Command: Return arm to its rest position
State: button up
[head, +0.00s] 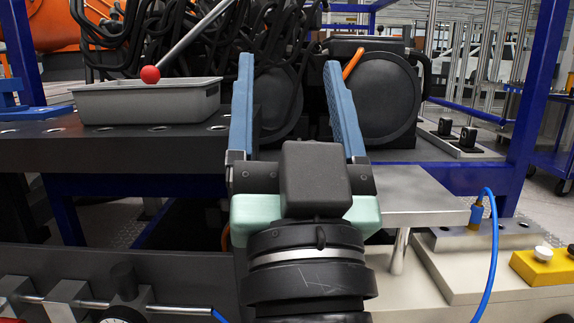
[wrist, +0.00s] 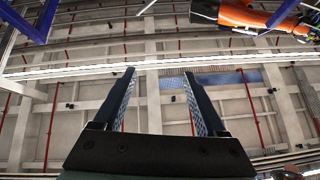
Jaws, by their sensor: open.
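My gripper (head: 293,105) is in the middle of the head view, raised with its two blue fingers pointing up. The fingers stand wide apart with nothing between them. My arm's dark wrist rises from the bottom of the head view. The rest of the arm is out of view.
A grey bin (head: 150,101) stands on a dark bench (head: 60,147) at left, with a red-knobbed lever (head: 150,75) over it. Dark round housings (head: 375,95) stand behind. A metal plate (head: 418,194), blue hose (head: 491,260) and yellow block (head: 545,267) lie right. Blue posts (head: 535,95) frame the unit.

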jog(key=s+r+t+h+p, duration=0.1)
jog(key=s+r+t, duration=0.1)
jog(key=s+r, duration=0.4)
notch_tip(320, 180, up, 38)
jog(key=w+p, duration=0.1)
jog(key=p, duration=3.6)
jog(key=shift+a+r+n+h, duration=0.2)
jog(key=shift+a+n+h, duration=0.1)
jog(key=shift+h, duration=0.1)
jog(key=shift+c, duration=0.3)
